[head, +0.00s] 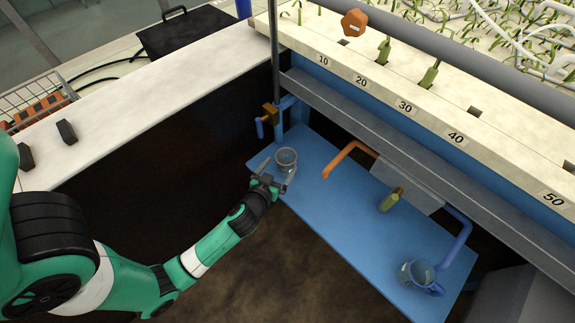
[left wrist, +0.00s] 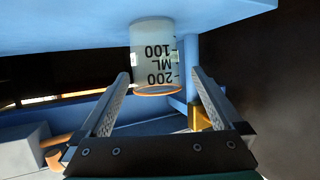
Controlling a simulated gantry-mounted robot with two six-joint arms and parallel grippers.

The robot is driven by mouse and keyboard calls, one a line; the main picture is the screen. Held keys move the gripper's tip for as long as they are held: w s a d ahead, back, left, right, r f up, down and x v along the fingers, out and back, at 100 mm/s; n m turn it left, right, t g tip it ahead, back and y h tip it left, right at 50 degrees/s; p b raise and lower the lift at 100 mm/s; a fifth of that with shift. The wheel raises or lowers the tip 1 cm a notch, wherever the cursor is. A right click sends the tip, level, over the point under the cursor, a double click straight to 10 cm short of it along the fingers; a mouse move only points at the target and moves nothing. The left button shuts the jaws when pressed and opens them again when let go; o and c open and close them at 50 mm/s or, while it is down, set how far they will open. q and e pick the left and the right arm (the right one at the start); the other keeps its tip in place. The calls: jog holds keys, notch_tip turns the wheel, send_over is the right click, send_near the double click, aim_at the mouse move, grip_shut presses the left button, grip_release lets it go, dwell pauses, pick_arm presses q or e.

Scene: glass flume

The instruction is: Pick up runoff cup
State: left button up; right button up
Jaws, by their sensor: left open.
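A clear cup (head: 286,158) with an orange rim stands upright on the left part of the blue shelf (head: 325,205). The left wrist view shows it upside down, with black ML marks of 100 and 200 on the cup (left wrist: 155,60). My left gripper (head: 275,175) is open at the near side of the cup. In the left wrist view the cup is between and beyond the fingertips of my left gripper (left wrist: 160,74), with gaps on both sides. A second, bluish cup with a handle (head: 418,272) stands at the shelf's right end. My right gripper is not in view.
An orange pipe (head: 348,153), a green-bodied valve (head: 390,200) and a blue pipe (head: 458,235) reach over the shelf. A blue post with a brass valve (head: 271,115) stands behind the cup. The numbered channel edge (head: 400,90) runs above. The shelf's middle front is clear.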

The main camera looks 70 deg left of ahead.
aim_at(289, 155)
pick_arm(q)
jog(key=shift+x, duration=1.15)
jog(key=b+x, duration=0.1)
jog(key=x, duration=0.1)
jog(key=b+x, duration=0.1)
jog(key=x, duration=0.1)
jog(key=shift+w+r, duration=0.15)
jog(key=shift+w, duration=0.35)
jog(key=shift+w+a, duration=0.25)
jog(key=shift+s, duration=0.1)
jog(key=shift+c, duration=0.6)
jog(key=c, duration=1.1)
jog(key=shift+r, duration=0.15)
